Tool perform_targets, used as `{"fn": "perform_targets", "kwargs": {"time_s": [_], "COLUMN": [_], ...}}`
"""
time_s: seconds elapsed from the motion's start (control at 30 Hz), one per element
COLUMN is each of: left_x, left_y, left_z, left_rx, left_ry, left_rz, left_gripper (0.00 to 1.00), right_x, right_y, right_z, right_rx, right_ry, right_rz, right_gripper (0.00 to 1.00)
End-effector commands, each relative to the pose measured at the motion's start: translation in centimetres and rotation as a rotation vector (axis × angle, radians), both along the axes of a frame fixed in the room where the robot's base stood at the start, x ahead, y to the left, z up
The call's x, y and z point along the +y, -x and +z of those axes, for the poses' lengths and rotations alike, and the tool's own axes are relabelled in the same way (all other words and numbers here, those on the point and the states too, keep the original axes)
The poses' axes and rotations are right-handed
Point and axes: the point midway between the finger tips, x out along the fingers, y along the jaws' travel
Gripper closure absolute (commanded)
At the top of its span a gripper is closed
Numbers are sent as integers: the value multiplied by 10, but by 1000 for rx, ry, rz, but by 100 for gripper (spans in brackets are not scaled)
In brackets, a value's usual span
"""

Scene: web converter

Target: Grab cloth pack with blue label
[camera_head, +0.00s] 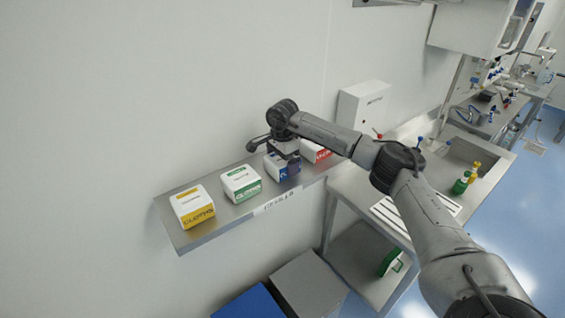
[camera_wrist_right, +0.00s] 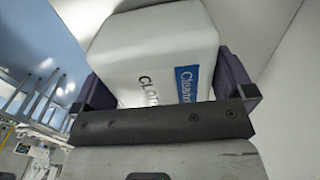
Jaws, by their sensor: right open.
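The white cloth pack with the blue label (camera_head: 276,167) sits on the wall shelf, partly hidden behind my right gripper (camera_head: 288,153). In the right wrist view, the same pack (camera_wrist_right: 150,45) fills the space between the fingers of my right gripper (camera_wrist_right: 168,88), with its blue label facing the camera on the right. One dark finger shows on each side of the pack. The jaws are open around it; whether a finger touches it I cannot tell. My left gripper is not in view.
On the steel shelf (camera_head: 182,238), a yellow-label pack (camera_head: 192,206) and a green-label pack (camera_head: 241,183) stand left of the blue one. A red-label pack (camera_head: 318,151) stands close on its right. The wall is right behind the shelf. A workbench (camera_head: 350,183) lies to the right.

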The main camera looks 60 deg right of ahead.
Motion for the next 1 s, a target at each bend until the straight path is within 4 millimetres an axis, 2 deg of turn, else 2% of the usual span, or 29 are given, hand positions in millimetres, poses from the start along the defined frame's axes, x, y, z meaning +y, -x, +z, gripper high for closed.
{"fn": "perform_targets", "kwargs": {"time_s": [0.13, 0.37, 0.8, 1.0], "left_x": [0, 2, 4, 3], "left_y": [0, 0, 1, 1], "left_z": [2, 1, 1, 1], "left_rx": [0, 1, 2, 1], "left_ry": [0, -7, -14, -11], "left_rz": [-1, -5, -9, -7], "left_gripper": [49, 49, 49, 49], "right_x": [0, 0, 0, 0], "right_y": [0, 0, 0, 0], "right_z": [-9, -10, -10, -9], "right_rx": [1, 0, 0, -1], "right_ry": [0, 0, 0, -1], "right_rz": [0, 0, 1, 0], "right_gripper": [0, 0, 40, 42]}}
